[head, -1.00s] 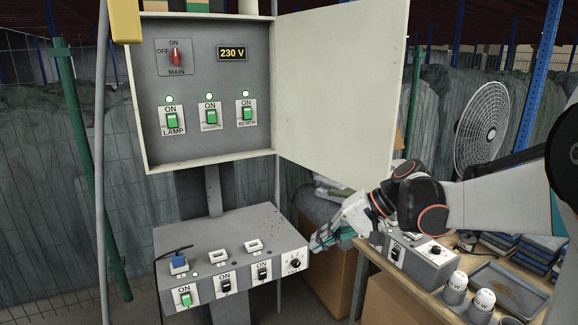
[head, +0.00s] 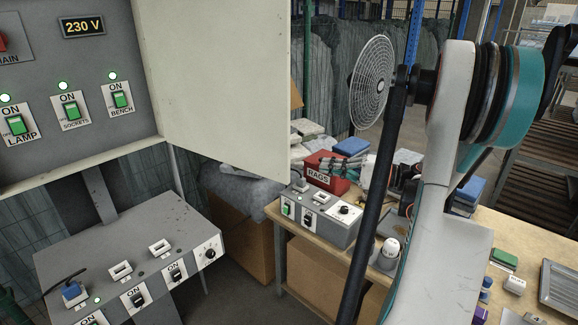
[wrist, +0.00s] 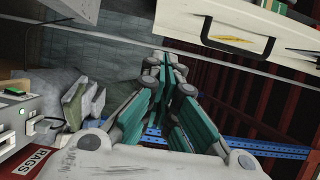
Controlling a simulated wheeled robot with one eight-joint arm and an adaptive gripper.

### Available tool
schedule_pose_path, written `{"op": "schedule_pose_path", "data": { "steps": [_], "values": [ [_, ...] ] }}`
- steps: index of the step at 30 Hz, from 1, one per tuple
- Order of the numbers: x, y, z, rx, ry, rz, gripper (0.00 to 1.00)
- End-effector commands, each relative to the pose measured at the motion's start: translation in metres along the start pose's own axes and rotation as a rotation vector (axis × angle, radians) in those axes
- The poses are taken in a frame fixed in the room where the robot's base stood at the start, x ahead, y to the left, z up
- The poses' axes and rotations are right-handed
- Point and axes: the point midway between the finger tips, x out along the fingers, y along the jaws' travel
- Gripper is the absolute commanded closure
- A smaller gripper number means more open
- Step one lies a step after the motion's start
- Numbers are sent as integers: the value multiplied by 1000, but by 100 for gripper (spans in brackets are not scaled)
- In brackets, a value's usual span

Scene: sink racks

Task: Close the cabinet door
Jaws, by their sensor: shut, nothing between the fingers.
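The cabinet door (head: 225,80) is a pale flat panel in the head view. It stands wide open to the right of the grey switch cabinet (head: 95,60), showing its inner face. In the wrist view a pale panel (wrist: 190,15) with a black handle and a yellow mark crosses the upper right; it may be the door's outer face, but I cannot be sure. My gripper (wrist: 168,68) has teal and grey fingers drawn together, with nothing between them. It appears below that panel, apart from it. In the head view my arm hides part of the area right of the door.
A grey switch box (head: 135,250) stands below the cabinet. A workbench (head: 530,240) on the right holds a smaller switch box (head: 325,215), a red rags box (head: 322,180) and a white cup (head: 389,252). A fan (head: 372,82) stands behind.

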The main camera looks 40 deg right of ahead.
Motion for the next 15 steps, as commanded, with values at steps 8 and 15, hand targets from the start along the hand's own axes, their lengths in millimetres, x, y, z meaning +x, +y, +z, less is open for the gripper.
{"op": "schedule_pose_path", "data": {
  "steps": [8, 15],
  "values": [
    [28, 0, 1, -1, -6, -9, 100],
    [76, 0, 1, -1, -6, -8, 100]
  ]
}}
